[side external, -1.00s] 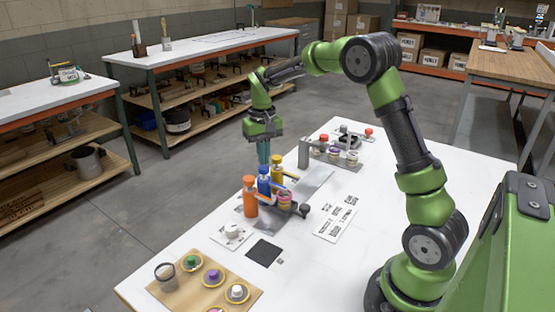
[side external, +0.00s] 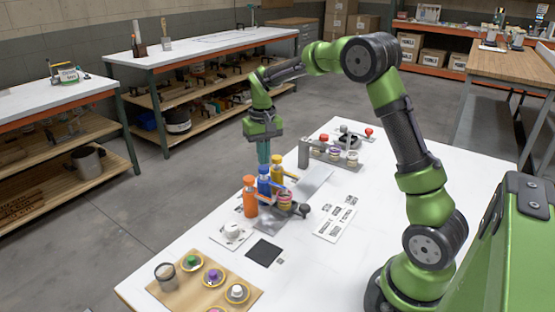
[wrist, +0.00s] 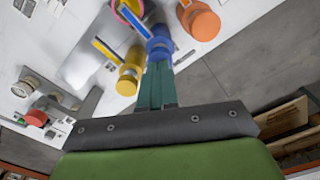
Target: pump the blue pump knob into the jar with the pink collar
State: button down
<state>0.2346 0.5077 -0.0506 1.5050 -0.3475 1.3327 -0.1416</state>
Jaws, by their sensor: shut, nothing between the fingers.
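The blue pump (side external: 264,183) stands upright between the orange pump (side external: 250,198) and the yellow pump (side external: 277,175). Its blue knob also shows in the wrist view (wrist: 160,44). My gripper (side external: 263,161) points down directly over the blue knob, fingers shut and empty. In the wrist view its fingers (wrist: 157,75) end at the knob's edge; whether they touch it I cannot tell. The jar with the pink collar (side external: 285,203) stands just right of the pumps, under their spouts. In the wrist view its pink collar (wrist: 126,10) is partly cut off at the top.
A grey holder (side external: 305,152) with several small jars stands behind on the white table (side external: 190,275). A wooden tray (side external: 183,297) with several coloured-knobbed lids is at the front left. A white card (side external: 333,224) lies right of the pumps. A black square (side external: 265,252) lies in front.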

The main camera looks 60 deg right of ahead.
jog(key=shift+f, duration=0.15)
dwell(0.5)
jog(key=shift+f, duration=1.25)
jog(key=shift+r, duration=1.4)
jog(key=shift+f, duration=0.2)
jog(key=shift+f, duration=1.2)
jog(key=shift+r, duration=1.4)
